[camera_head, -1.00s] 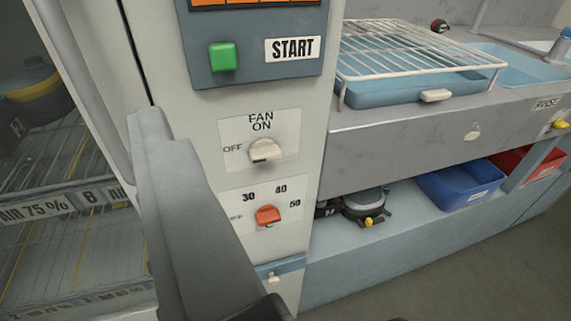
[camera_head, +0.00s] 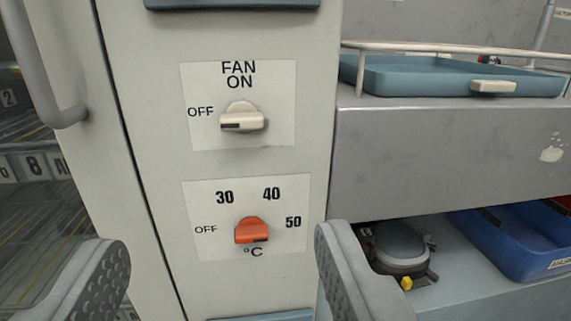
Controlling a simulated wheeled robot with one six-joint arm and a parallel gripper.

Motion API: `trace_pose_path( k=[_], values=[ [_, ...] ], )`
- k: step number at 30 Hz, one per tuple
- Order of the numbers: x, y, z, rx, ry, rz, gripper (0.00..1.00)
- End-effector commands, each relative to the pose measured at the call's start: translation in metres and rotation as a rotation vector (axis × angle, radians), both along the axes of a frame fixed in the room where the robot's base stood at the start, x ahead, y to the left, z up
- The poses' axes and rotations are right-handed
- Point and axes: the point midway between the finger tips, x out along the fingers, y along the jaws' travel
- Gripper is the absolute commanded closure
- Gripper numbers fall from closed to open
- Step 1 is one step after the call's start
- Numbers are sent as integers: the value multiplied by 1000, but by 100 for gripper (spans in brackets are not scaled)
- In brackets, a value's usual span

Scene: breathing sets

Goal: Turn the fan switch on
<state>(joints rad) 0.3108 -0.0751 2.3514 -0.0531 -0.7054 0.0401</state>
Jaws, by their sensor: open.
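The fan switch (camera_head: 242,118) is a cream rotary knob on a white label plate (camera_head: 275,133) marked FAN, ON and OFF, on the pale cabinet front. Its dark mark sits at the left end, on the side of the OFF label. My gripper (camera_head: 225,268) shows as two grey fingers at the lower left and lower right edges. They are wide apart with nothing between them. The fan switch appears above and between the fingertips, and neither finger appears to touch it.
An orange temperature knob (camera_head: 251,231) marked OFF, 30, 40, 50 is just below the fan switch. A door handle (camera_head: 50,85) is at the upper left. A blue tray (camera_head: 430,78) sits on the right counter; a blue bin (camera_head: 520,240) and a round device (camera_head: 400,248) are below.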

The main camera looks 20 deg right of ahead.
Motion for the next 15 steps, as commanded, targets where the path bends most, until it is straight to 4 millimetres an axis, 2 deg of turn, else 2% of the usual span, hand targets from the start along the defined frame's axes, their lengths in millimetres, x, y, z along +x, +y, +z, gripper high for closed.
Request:
trace_pose_path(
  k=[8, 15],
  values=[
    [15, -8, -5, 0, -1, -4, 40],
    [48, -17, -6, 1, 0, -4, 40]
  ],
)
